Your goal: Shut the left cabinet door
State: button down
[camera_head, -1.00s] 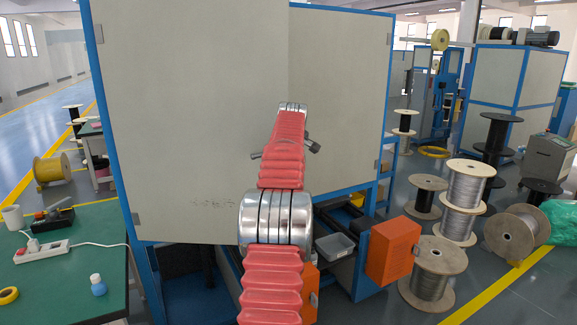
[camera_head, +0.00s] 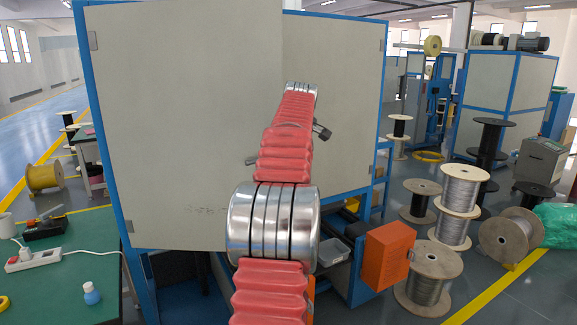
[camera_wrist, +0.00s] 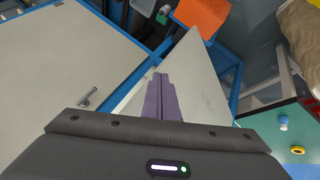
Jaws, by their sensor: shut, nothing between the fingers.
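The left cabinet door (camera_head: 180,120) is a pale panel in the head view, standing partly open toward me, its lower edge hanging in front of the blue frame. The right door (camera_head: 345,110) is flat beside it. In the wrist view, turned about, the left door (camera_wrist: 205,85) is a narrow slanting panel right of centre, and the right door (camera_wrist: 60,70), with a grey handle (camera_wrist: 88,97), is at left. My gripper (camera_wrist: 160,76) has its purple fingers together and empty, over the gap beside the left door; contact cannot be told. My arm hides the fingers in the head view.
A green table (camera_head: 75,265) with a power strip (camera_head: 33,259) and a blue bottle (camera_head: 91,293) stands close at left. An orange box (camera_head: 389,255) juts out below the right door. Several cable spools, such as one wooden spool (camera_head: 430,275), crowd the floor at right.

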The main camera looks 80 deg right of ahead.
jog(key=shift+s+a+r, duration=0.1)
jog(key=shift+s+r, duration=0.05)
jog(key=w+a+r+n+t+y, duration=0.1)
jog(key=w+a+t, duration=0.1)
jog(key=w+a, duration=1.55)
jog(key=w+a+f+n+y, duration=0.1)
jog(key=w+a, duration=0.3)
jog(key=a, duration=0.6)
jog(key=w+a+f+y, duration=0.1)
jog(key=w+a, duration=0.3)
jog(key=a, duration=0.6)
jog(key=s+a+f+n+t+y, duration=0.1)
jog(key=a+f, duration=0.2)
jog(key=a, duration=0.8)
jog(key=s+a+f+n+y, duration=0.1)
jog(key=a+f, duration=0.2)
jog(key=a, duration=0.8)
jog(key=s+a+f+y, duration=0.1)
jog(key=s+a+f, duration=0.4)
jog(key=a, duration=0.2)
jog(key=s+a+f+n+y, duration=0.1)
jog(key=s+a+f, duration=0.3)
jog(key=a, duration=0.3)
jog(key=shift+s+a+f, duration=0.35)
jog(key=shift+f, duration=0.45)
